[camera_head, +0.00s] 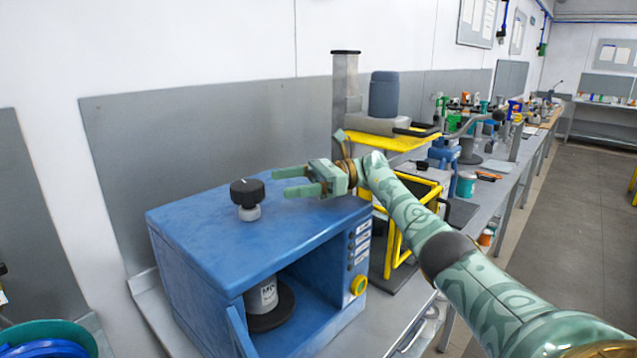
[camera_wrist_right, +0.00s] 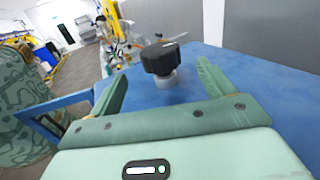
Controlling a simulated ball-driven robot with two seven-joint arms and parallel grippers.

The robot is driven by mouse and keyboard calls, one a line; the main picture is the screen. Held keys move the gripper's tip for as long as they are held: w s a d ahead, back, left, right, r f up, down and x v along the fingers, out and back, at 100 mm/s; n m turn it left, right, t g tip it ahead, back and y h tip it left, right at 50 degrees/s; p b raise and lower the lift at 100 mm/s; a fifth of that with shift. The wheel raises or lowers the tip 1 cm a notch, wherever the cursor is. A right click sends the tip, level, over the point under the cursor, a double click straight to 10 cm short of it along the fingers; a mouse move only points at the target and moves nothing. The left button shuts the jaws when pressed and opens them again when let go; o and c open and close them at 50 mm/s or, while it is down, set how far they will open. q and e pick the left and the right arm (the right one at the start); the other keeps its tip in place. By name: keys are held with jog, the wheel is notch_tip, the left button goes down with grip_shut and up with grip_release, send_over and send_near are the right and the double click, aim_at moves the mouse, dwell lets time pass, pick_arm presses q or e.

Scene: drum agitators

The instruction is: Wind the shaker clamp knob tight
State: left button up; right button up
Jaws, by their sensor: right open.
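The blue shaker box (camera_head: 225,235) stands on the bench with its front open. The black clamp knob (camera_head: 247,192) sits on a short light stem on top of the box; it also shows in the right wrist view (camera_wrist_right: 163,58). A can (camera_head: 262,297) stands inside the box on a dark round plate (camera_head: 272,312). My right gripper (camera_head: 282,182) is open and empty to the right of the knob, its fingers pointing at it. In the right wrist view the knob is beyond the fingertips, between their lines, apart from both. My left gripper is not in view.
A yellow-framed machine (camera_head: 402,140) with a grey column stands to the right behind the box. A yellow button (camera_head: 358,285) is on the box's front panel. A grey back panel (camera_head: 215,140) rises behind the box. Its top around the knob is clear.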

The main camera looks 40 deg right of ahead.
jog(key=b+v, duration=0.2)
jog(key=v, duration=0.6)
jog(key=shift+w, duration=0.1)
jog(key=shift+f, duration=0.1)
